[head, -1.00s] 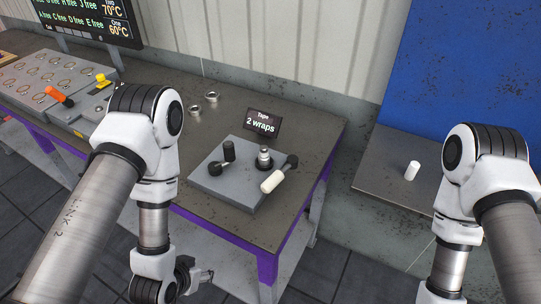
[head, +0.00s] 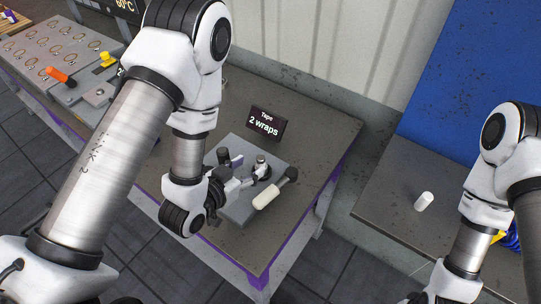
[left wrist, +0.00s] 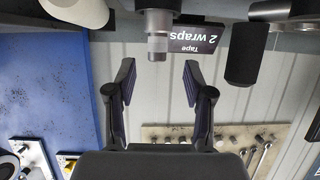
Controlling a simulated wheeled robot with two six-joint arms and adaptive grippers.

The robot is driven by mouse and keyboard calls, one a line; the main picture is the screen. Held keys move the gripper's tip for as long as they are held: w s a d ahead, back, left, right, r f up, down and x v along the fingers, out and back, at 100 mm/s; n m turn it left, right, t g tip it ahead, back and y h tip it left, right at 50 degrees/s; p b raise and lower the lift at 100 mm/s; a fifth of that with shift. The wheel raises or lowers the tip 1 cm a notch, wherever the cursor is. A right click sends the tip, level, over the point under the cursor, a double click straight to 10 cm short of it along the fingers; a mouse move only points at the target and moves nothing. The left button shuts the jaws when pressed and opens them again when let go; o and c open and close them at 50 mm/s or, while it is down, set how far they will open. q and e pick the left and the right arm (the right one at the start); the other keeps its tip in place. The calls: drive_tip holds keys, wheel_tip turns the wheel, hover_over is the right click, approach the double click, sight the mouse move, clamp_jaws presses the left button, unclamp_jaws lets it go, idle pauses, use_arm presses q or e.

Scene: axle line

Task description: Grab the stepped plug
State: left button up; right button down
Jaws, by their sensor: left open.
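The stepped plug (head: 261,161) is a small silvery, stepped cylinder standing upright on the grey fixture block (head: 240,214). In the left wrist view, which is upside down, the stepped plug (left wrist: 158,32) shows top centre, lined up with the gap between my fingers. My left gripper (head: 248,181) is low over the block, beside the plug on its near left side, and partly hidden by my wrist. In the left wrist view its fingers (left wrist: 158,78) are spread and empty, with the plug beyond the tips. My right gripper is not visible.
A black post (head: 223,156) and a lever with a white handle (head: 266,197) flank the plug closely. A "Tape 2 wraps" sign (head: 265,124) stands behind. A white cylinder (head: 424,201) stands on the right-hand table (head: 385,212). The bench's right end is clear.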

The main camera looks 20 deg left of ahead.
sight(259, 160)
use_arm(q)
drive_tip(key=shift+s+a+f+b, duration=0.1)
drive_tip(key=shift+s+f+b, duration=0.25)
drive_tip(key=shift+b, duration=0.85)
drive_tip(key=shift+w+d+r, duration=0.15)
drive_tip(key=shift+w+d, duration=0.05)
drive_tip(key=shift+w, duration=0.05)
drive_tip(key=x, duration=0.1)
drive_tip(key=p+x, duration=0.1)
drive_tip(key=x, duration=0.1)
drive_tip(key=r+p+x, duration=0.1)
drive_tip(key=x, duration=0.1)
drive_tip(key=shift+w+d+f, duration=0.1)
drive_tip(key=shift+w+d, duration=0.15)
drive_tip(key=shift+w+f, duration=0.2)
drive_tip(key=shift+w, duration=0.05)
drive_tip(key=shift+s+a, duration=0.1)
drive_tip(key=shift+s, duration=0.05)
clamp_jaws()
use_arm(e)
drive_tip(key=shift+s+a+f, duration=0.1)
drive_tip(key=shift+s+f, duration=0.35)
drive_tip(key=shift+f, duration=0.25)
